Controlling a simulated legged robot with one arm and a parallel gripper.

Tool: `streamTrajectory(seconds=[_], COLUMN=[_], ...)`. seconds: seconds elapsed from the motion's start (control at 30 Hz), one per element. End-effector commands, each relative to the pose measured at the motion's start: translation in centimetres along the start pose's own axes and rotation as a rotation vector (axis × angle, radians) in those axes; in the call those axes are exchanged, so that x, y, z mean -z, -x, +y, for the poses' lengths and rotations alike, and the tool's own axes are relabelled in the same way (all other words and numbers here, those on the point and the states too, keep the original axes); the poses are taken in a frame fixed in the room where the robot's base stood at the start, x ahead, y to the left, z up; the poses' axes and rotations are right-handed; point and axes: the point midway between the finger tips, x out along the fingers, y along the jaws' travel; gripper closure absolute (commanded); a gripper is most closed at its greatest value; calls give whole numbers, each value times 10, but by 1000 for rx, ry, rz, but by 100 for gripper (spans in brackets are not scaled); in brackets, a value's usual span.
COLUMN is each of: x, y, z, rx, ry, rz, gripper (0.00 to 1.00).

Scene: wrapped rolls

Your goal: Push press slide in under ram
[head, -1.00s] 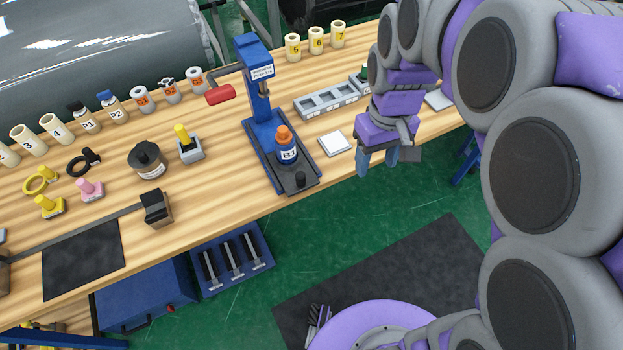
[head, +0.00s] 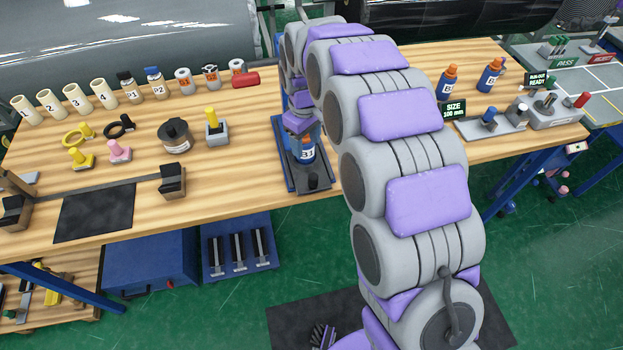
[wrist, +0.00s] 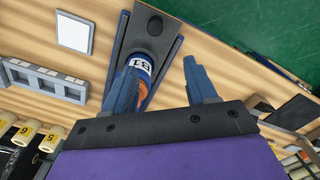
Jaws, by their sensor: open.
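The blue press (head: 281,160) stands near the front of the wooden table, its upper part hidden behind my arm in the head view. Its dark slide (head: 314,183), with a black knob, sticks out toward the table's front edge. A blue bottle B1 (head: 307,150) stands upright on the slide. In the wrist view, the slide's knob (wrist: 155,26) and the bottle (wrist: 139,66) with its orange cap show. My gripper (wrist: 165,75) is open over the press, with the bottle beside its left finger. I cannot tell whether they touch. The ram is hidden.
A white square pad (wrist: 75,31) and a grey slotted block (wrist: 47,80) lie beside the press. A grey block with a yellow knob (head: 216,127) stands left. The table's front edge is close to the slide.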

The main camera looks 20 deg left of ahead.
Motion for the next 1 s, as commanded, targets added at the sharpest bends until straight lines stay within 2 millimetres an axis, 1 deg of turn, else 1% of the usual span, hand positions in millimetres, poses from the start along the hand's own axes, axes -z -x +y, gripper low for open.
streamTrajectory(seconds=[0.03,0.1,0.3,0.4,0.6,0.7,0.83,1.0], x=[-5,-12,-24,-22,-9,-5,-9,-17], y=[-9,-22,-58,-78,-120,-136,-148,-151], z=[1,3,9,8,2,0,2,7], rx=[5,10,15,14,7,4,5,8], ry=[-2,-2,-3,-3,-3,-2,-2,-5], rz=[-2,0,15,13,1,-2,1,16], gripper=[43,43,43,43,43,43,43,43])
